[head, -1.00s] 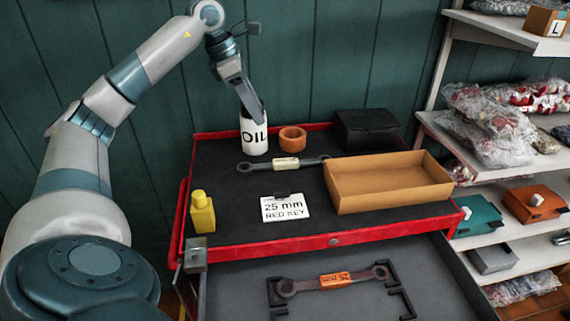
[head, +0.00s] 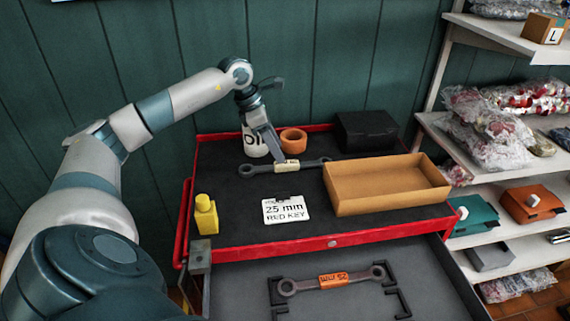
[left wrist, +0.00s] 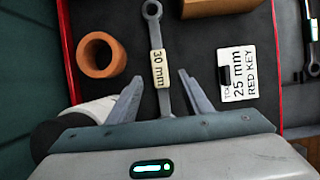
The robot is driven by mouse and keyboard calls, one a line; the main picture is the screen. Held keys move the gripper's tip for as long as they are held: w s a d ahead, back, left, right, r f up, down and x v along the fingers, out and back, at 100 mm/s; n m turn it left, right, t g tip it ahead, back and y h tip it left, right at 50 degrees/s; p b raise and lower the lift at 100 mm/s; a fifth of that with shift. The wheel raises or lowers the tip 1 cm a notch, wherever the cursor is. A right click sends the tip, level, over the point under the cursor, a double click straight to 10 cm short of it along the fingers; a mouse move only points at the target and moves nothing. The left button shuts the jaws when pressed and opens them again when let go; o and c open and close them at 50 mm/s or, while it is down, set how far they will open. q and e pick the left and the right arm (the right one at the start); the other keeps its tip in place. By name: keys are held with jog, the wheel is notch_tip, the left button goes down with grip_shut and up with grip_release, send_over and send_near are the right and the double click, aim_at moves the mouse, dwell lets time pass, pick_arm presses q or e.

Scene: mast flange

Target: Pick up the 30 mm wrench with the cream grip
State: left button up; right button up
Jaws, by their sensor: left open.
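The 30 mm wrench lies flat on the black top of the red cart, its cream grip (head: 287,166) at its middle. In the left wrist view the grip reads "30 mm" (left wrist: 158,69), and the wrench runs between my fingers. My left gripper (head: 280,157) is over the wrench near its grip. In the left wrist view my left gripper (left wrist: 158,80) is open, one finger on each side of the wrench, not closed on it. The height of the fingers above the cart top is hard to tell. My right gripper is out of view.
The oil bottle (head: 250,143) stands close behind my left gripper, partly hidden, near an orange ring (head: 293,140). A cardboard tray (head: 386,197), black box (head: 366,130), yellow bottle (head: 205,214) and "25 mm RED KEY" card (head: 285,209) surround the wrench. An orange-grip wrench (head: 333,281) lies in the open drawer.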

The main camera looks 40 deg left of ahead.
aim_at(285, 163)
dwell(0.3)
pick_arm(q)
jog(key=shift+p+x, duration=1.6)
jog(key=shift+x, duration=0.55)
jog(key=shift+w+d+f, duration=0.1)
jog(key=shift+f, duration=0.35)
grip_shut()
